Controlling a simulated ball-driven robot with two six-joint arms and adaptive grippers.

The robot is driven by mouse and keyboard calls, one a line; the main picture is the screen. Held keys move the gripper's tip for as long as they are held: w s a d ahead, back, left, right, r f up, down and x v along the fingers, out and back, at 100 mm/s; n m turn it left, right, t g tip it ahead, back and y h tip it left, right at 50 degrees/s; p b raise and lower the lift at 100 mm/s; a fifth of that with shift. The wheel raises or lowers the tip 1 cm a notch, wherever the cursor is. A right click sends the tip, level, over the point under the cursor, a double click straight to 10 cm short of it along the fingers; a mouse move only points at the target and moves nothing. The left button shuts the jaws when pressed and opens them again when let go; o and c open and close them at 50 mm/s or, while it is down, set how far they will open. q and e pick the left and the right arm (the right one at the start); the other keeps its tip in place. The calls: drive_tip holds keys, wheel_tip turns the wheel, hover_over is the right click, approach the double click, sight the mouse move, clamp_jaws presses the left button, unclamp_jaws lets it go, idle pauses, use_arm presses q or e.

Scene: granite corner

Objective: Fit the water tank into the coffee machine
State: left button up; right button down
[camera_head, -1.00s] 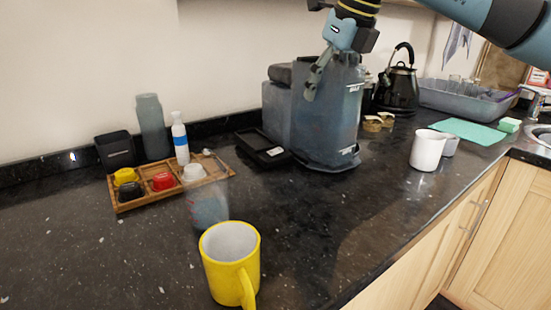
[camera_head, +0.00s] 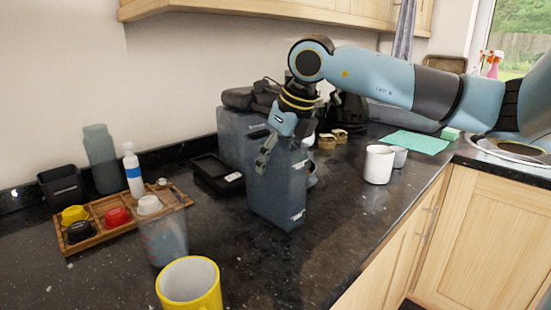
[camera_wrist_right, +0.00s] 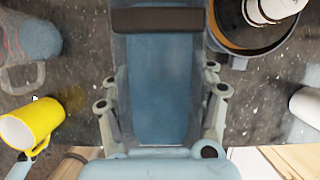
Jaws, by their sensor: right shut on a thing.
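The water tank (camera_head: 278,190) is a tall, translucent blue-grey box. In the head view it stands out in front of the coffee machine (camera_head: 236,132), upright or nearly so; I cannot tell whether its bottom touches the counter. My right gripper (camera_head: 266,152) comes from above and is shut on the tank's upper part. In the right wrist view the tank (camera_wrist_right: 160,95) fills the space between the two fingers, with a dark band across its far end. The tank and my arm hide much of the machine.
A wooden tray (camera_head: 112,236) with coloured cups stands left, near a clear jug (camera_head: 165,238) and yellow mug (camera_head: 189,284). A black tray (camera_head: 212,172) lies beside the machine. A white mug (camera_head: 378,164) stands right. Dark counter in front of the tank is clear.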

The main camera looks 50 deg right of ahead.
drive_tip(key=shift+c, duration=1.8)
unclamp_jaws()
